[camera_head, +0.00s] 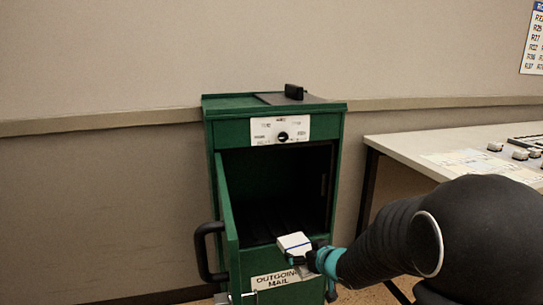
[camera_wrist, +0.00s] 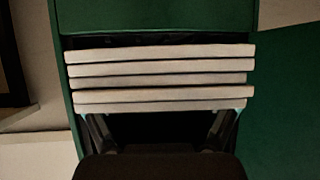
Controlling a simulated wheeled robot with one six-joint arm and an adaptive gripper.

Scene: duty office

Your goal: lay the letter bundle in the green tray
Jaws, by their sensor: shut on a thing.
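The letter bundle (camera_head: 294,243) is a small white block in the head view. In the wrist view it is a stack of several white envelopes (camera_wrist: 160,69) lying flat, edges towards the camera. The fingers also show in the wrist view (camera_wrist: 163,122) at the bundle's near edge. The cabinet is marked OUTGOING MAIL, and its inside is dark. I cannot make out a separate green tray.
The cabinet's door (camera_head: 228,215) stands open on the left, with a black handle (camera_head: 203,250). A desk (camera_head: 400,150) with small white items stands on the right. The wall is behind.

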